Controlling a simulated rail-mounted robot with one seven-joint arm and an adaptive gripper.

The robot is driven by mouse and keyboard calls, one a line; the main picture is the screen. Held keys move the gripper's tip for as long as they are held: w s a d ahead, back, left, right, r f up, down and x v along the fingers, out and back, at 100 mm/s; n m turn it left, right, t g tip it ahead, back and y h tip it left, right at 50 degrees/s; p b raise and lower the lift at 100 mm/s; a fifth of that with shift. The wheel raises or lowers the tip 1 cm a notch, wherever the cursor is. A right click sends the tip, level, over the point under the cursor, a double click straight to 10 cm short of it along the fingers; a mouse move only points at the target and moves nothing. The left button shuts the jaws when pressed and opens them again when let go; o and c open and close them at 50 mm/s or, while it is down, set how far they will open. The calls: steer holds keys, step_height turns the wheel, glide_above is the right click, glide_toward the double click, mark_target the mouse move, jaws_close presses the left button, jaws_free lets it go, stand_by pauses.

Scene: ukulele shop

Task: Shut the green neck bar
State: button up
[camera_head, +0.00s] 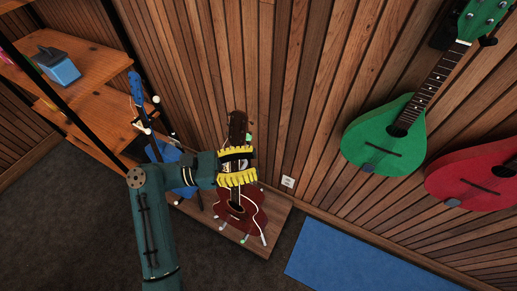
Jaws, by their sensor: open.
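A dark red-brown ukulele (251,212) stands upright on a floor stand on a low wooden platform. A small green piece (249,137), which looks like the green neck bar, shows beside its neck, just below the dark headstock (237,124). Whether the bar is open or across the neck is too small to tell. My gripper (246,164) is open, its yellow-and-black parts in front of the ukulele's neck, just below the green piece. It hides the middle of the neck. I cannot tell whether it touches anything.
A blue instrument (137,88) on a stand with white-tipped arms is left of my gripper, partly behind my arm. Wooden shelves (88,105) are at left. Green (385,135) and red (477,178) instruments hang at right. A blue mat (350,262) lies on the floor.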

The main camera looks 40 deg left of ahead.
steer(key=shift+m+h, duration=0.3)
steer(key=shift+h, duration=0.2)
steer(key=d+r, duration=0.1)
steer(key=w+d+r+p, duration=0.1)
steer(key=r, duration=0.1)
steer(key=shift+d+r, duration=0.2)
